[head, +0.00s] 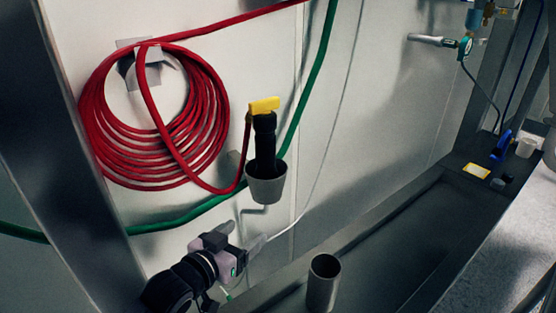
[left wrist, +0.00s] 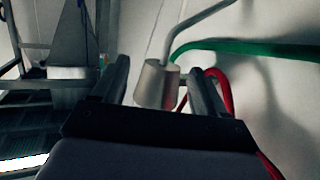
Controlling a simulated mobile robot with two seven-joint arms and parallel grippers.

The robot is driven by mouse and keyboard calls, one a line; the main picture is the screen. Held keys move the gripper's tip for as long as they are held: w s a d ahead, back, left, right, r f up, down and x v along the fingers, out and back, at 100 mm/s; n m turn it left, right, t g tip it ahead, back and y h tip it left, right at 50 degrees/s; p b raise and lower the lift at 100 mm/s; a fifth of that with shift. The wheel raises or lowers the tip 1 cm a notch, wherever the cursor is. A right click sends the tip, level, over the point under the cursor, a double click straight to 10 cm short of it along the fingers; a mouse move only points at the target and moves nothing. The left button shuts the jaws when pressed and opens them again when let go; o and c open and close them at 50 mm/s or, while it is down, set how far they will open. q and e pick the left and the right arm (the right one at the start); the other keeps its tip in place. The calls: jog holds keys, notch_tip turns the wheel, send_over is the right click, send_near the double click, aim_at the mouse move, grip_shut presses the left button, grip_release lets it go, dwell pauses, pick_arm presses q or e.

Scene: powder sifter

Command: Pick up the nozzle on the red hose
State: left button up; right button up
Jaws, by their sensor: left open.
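The nozzle (head: 265,143) has a black body and a yellow top piece (head: 264,105). It stands upright in a grey cup-shaped holder (head: 266,187) on the wall. The red hose (head: 243,150) runs from a coil to the nozzle. My left gripper (head: 243,238) is below and slightly left of the holder, open and empty. In the left wrist view the holder (left wrist: 156,82) appears between the open fingers (left wrist: 162,85), beyond them, with part of the red hose (left wrist: 224,90) at right. The nozzle is not clearly visible there. My right gripper is not in view.
The coiled red hose (head: 100,130) hangs on a wall bracket. A green hose (head: 318,75) passes behind the holder. A metal cylinder (head: 322,283) stands below right. A dark trough (head: 400,235) runs along the wall, with a blue item (head: 501,140) at its far end.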

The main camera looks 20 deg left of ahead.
aim_at(260, 144)
pick_arm(q)
jog(key=w+r+t, duration=0.1)
jog(key=w+r, duration=0.1)
jog(key=r, duration=0.3)
jog(key=w+r, duration=0.2)
jog(key=r, duration=0.3)
jog(key=w+r+t, duration=0.1)
jog(key=w+r, duration=0.1)
jog(key=r, duration=0.3)
jog(key=shift+a+r+t+h, duration=0.15)
jog(key=shift+r+t+h, duration=0.1)
jog(key=shift+t+h, duration=0.05)
jog(key=shift+w+r, duration=0.2)
jog(key=shift+w, duration=0.2)
jog(key=shift+d+p+x, duration=0.1)
jog(key=shift+p+x, duration=0.3)
jog(key=shift+x, duration=1.2)
jog(key=shift+d+p+x, duration=0.15)
jog(key=shift+p+x, duration=0.25)
jog(key=shift+x, duration=1.15)
grip_shut()
jog(key=shift+r+m, duration=0.1)
jog(key=shift+m, duration=0.2)
